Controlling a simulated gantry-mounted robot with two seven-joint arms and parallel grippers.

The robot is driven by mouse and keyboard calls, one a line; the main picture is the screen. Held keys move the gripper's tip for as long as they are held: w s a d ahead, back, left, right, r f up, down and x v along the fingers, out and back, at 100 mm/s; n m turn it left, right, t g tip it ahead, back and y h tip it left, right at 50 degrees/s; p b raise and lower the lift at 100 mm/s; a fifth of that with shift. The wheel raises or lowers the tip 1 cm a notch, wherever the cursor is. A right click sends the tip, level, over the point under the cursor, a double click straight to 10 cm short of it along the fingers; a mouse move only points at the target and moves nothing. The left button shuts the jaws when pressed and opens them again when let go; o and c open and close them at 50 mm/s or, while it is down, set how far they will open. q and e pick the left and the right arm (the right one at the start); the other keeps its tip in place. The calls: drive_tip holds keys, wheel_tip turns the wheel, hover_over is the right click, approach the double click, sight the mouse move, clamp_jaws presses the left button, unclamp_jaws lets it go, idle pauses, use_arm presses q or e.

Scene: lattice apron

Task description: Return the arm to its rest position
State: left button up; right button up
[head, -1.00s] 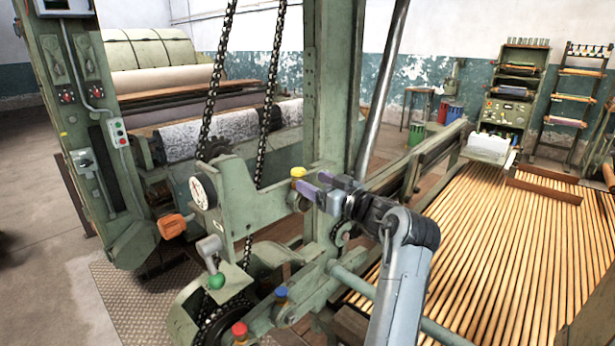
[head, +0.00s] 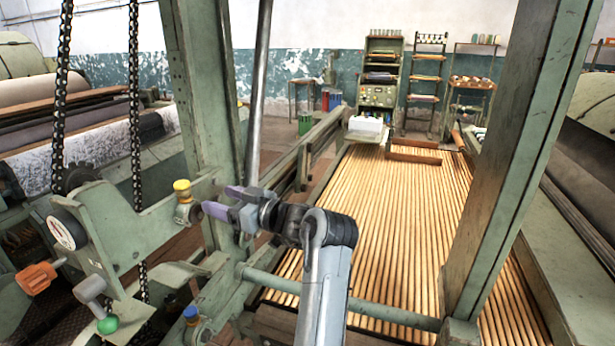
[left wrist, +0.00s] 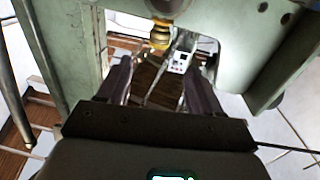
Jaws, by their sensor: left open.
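My left arm comes up from the bottom of the head view. Its left gripper (head: 217,199) has purple fingers, parted and empty. The fingertips point left toward a yellow-topped knob (head: 182,190) on the green machine frame (head: 130,225), with a small gap between in the picture. In the left wrist view the two dark fingers of the left gripper (left wrist: 160,75) stand apart with nothing between them. The yellow knob (left wrist: 160,35) shows beyond them, near the top. My right gripper is in neither view.
A green upright (head: 200,90) and a steel rod (head: 257,100) stand just behind the gripper. Chains (head: 135,130) hang at left. A bed of wooden slats (head: 385,230) lies right of the arm, with a slanting green post (head: 515,160) beyond. An orange handle (head: 37,278) and green knob (head: 107,325) sit lower left.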

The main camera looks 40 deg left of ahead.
use_arm(q)
drive_tip(key=s+a+f+m+t+y+p, duration=0.1)
drive_tip(key=s+a+f+m+t+p, duration=0.1)
drive_tip(key=s+f+m+t+p, duration=0.5)
drive_tip(key=s+a+f+m+t+y+p, duration=0.1)
drive_tip(key=s+a+f+m+t+p, duration=0.2)
drive_tip(key=f+m, duration=0.5)
drive_tip(key=s+d+f+m+t+h+p, duration=0.1)
drive_tip(key=d+f+m+t+h, duration=0.2)
drive_tip(key=d+f+h, duration=0.35)
drive_tip(key=s+d+f+m+t+h+p, duration=0.1)
drive_tip(key=d+f+m+t+h+p, duration=0.15)
drive_tip(key=d+h, duration=0.7)
drive_tip(key=s+d+f+m+g+h, duration=0.3)
drive_tip(key=s+d+g, duration=0.5)
drive_tip(key=s+d, duration=0.6)
wheel_tip(320, 180, up, 38)
drive_tip(key=d+n+h+p, duration=0.1)
drive_tip(key=d+p, duration=0.1)
drive_tip(key=p, duration=3.5)
drive_tip(key=shift+w+f+g, duration=0.25)
drive_tip(key=shift+w+g, duration=0.1)
drive_tip(key=shift+w, duration=0.1)
drive_tip(key=shift+n, duration=0.25)
